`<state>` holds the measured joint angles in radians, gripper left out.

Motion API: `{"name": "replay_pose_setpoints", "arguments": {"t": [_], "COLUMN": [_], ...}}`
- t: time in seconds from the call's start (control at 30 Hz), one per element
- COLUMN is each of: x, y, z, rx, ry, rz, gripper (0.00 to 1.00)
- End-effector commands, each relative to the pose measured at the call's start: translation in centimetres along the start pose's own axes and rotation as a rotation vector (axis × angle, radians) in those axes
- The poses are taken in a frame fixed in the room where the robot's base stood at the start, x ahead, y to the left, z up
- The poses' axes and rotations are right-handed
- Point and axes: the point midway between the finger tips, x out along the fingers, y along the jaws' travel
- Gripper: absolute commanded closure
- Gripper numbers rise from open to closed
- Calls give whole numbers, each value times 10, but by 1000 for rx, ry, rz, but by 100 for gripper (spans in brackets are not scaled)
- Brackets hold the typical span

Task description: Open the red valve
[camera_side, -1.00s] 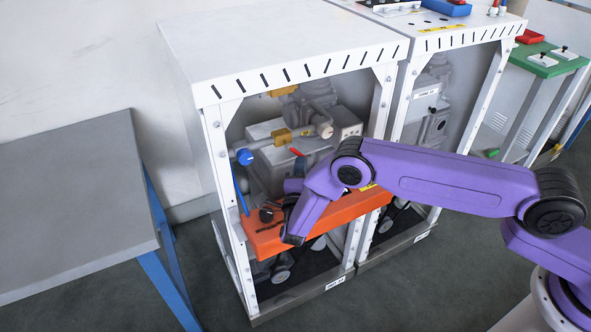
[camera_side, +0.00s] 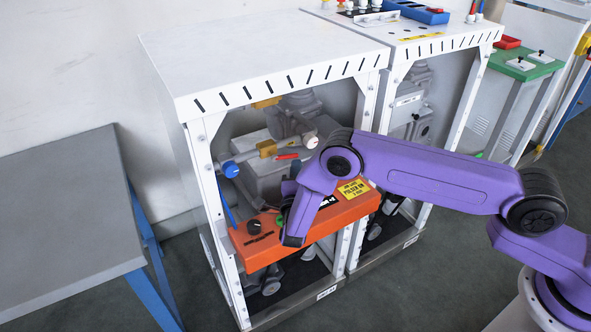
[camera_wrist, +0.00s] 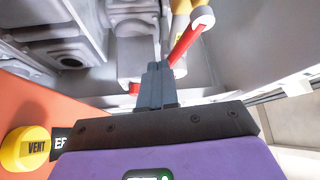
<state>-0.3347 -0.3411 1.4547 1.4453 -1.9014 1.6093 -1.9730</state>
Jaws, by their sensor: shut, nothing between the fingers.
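The red valve handle (camera_side: 288,156) is a short lever on the pipework inside the left white frame, near level in the side view. In the wrist view a red lever (camera_wrist: 187,40) slants down from a pale rounded end beside a yellow part. My gripper (camera_wrist: 157,70) is shut and empty, its grey fingertips just left of the lever's lower end. Whether they touch it I cannot tell. Another red bit (camera_wrist: 134,88) shows left of the fingers. In the side view my gripper (camera_side: 289,187) is below the red handle, partly hidden by my purple wrist.
An orange panel (camera_side: 345,213) with a black knob (camera_side: 254,227) lies below the pipework. A blue knob (camera_side: 231,170) is near the left post. White posts (camera_side: 209,190) bound the opening. A grey table (camera_side: 65,215) stands left.

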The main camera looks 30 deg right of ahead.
Motion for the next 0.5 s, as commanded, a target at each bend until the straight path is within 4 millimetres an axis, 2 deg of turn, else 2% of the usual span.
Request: {"name": "replay_pose_setpoints", "arguments": {"t": [0.17, 0.5], "x": [-21, -79], "y": [13, 47], "z": [-6, -24], "rx": [-6, -5], "ry": [-5, -5], "rz": [1, -1], "gripper": [100, 100]}}
